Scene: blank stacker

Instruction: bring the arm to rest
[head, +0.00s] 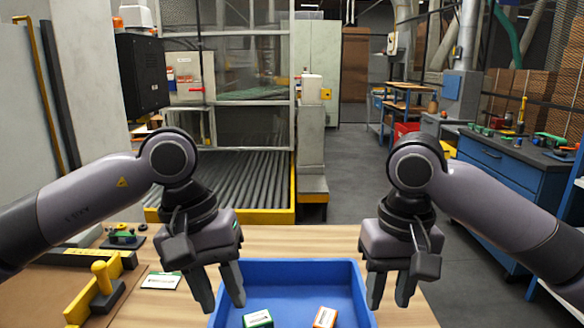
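My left gripper (220,290) points down over the left rim of a blue tray (290,268), its two fingers apart with nothing between them. My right gripper (390,290) points down by the tray's right rim, its fingers spread with a gap and nothing held. Both arms come in from the sides, bent at the joint above each gripper. In the tray lie a green and white block (258,319) and an orange and white block (325,317), both near the bottom edge of the view.
The wooden table (330,240) carries the tray. On its left are a yellow-handled fixture (102,285), a black and yellow bar (85,258) and a white card (161,281). A roller conveyor (235,180) stands behind. A blue workbench (500,165) is at right, with open floor between.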

